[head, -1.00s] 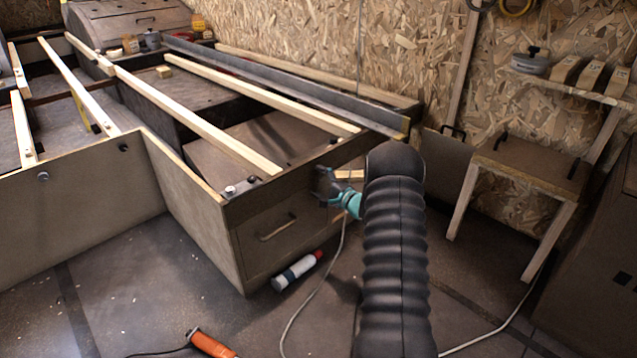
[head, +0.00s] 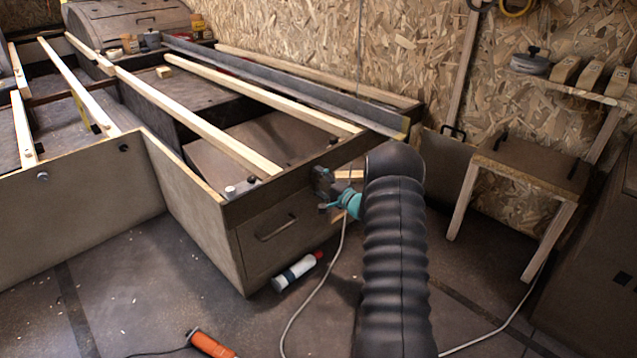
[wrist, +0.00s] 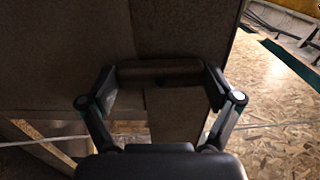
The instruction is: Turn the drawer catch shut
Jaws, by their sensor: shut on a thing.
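The drawer (head: 283,238) is the brown front with a bar handle (head: 278,228) in the end of the bench frame; it looks closed. My gripper (head: 324,185) is at the right end of that front, near the upper corner. In the wrist view my gripper (wrist: 160,80) has its two fingers at either end of a dark, rounded bar, which I take to be the catch (wrist: 160,68). The bar lies level across that picture, against the brown panel. In the head view my gripper hides the catch, so its angle to the drawer cannot be told there.
A white bottle with a red cap (head: 297,271) lies on the floor below the drawer. A pale cable (head: 315,287) runs across the floor near my arm. An orange tool (head: 211,344) lies at the front. A small table (head: 530,165) stands to the right.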

